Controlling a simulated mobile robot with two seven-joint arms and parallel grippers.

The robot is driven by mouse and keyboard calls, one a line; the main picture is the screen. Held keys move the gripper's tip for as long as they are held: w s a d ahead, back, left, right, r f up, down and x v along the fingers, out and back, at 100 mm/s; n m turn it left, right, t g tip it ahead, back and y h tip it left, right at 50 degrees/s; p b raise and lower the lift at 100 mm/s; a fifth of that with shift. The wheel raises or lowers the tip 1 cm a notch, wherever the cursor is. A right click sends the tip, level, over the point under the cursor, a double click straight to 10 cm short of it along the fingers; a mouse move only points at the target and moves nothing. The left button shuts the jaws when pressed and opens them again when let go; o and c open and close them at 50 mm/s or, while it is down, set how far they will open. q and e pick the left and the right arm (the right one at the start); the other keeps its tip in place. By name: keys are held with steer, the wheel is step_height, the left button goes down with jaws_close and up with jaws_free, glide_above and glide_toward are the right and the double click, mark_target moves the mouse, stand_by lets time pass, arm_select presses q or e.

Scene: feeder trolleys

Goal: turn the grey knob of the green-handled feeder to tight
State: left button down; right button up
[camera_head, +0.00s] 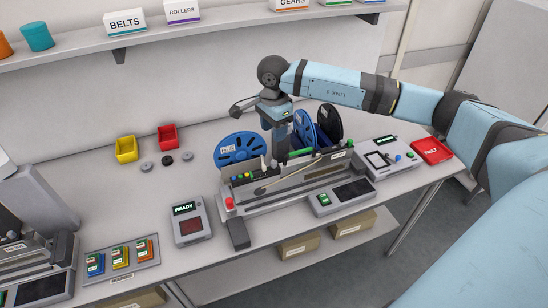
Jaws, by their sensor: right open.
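A feeder trolley (290,184) stands on the bench in the middle of the head view. A feeder with a green handle (301,153) sits on it, below the reels. I cannot make out its grey knob; it is too small or hidden near my gripper. My right gripper (279,153) comes in from the right and points down at the feeder, just left of the green handle. It is open; whether it touches anything I cannot tell. My left gripper is not in view.
A blue reel (238,150) stands left of my right gripper, and blue and black reels stand close on its right. A READY panel (188,222) is at front left, a red FAULT box (431,151) at right. Yellow and red bins (126,149) stand behind. A shelf hangs above.

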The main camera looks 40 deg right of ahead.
mark_target(274, 162)
step_height(274, 162, down, 11)
steer(key=p, duration=0.2)
steer(key=shift+p, duration=0.35)
steer(key=shift+f, duration=0.55)
